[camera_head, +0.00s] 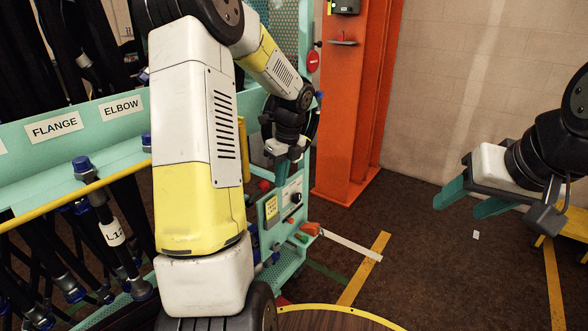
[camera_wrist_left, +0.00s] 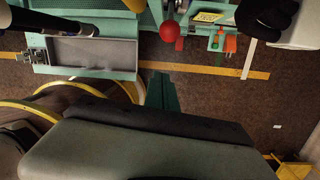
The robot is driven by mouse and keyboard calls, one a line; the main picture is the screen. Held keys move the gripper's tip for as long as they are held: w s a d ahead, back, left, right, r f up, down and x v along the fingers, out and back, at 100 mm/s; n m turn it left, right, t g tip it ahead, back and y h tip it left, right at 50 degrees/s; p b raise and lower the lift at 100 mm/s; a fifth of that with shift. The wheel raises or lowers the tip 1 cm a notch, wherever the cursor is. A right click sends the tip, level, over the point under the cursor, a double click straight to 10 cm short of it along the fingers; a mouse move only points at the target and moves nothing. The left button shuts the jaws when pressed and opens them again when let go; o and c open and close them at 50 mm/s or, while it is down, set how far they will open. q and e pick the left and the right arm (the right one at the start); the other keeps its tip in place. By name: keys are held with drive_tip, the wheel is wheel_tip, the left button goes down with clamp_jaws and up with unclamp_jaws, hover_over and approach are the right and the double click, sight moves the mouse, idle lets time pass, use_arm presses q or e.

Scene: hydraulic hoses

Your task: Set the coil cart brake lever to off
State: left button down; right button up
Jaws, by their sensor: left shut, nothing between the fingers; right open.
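The teal hose cart (camera_head: 120,150) fills the left of the head view. At its right end, a red ball knob (camera_head: 264,185) sits beside a panel with a black dial (camera_head: 295,197); the ball also shows in the left wrist view (camera_wrist_left: 169,31). Below the panel is an orange handle (camera_head: 310,229), seen in the wrist view too (camera_wrist_left: 230,44). I cannot tell which is the brake lever. My left gripper (camera_head: 282,174) is shut and empty above the panel; its teal fingers show in the wrist view (camera_wrist_left: 161,90), apart from the ball. My right gripper (camera_head: 462,203) is open and empty at right.
An orange post (camera_head: 352,100) stands behind the cart end against the wall. Hoses with blue fittings (camera_head: 82,165) hang under FLANGE and ELBOW signs, behind a yellow rail (camera_head: 70,208). Brown floor (camera_head: 430,260) with yellow tape is open between the grippers. A grey tray (camera_wrist_left: 80,52) shows in the wrist view.

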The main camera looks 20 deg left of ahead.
sight(257, 193)
use_arm(q)
drive_tip(key=w+a+f, duration=0.1)
drive_tip(key=a+f, duration=0.3)
drive_tip(key=f, duration=0.1)
drive_tip(key=shift+w+a, duration=0.15)
drive_tip(key=shift+w, duration=0.25)
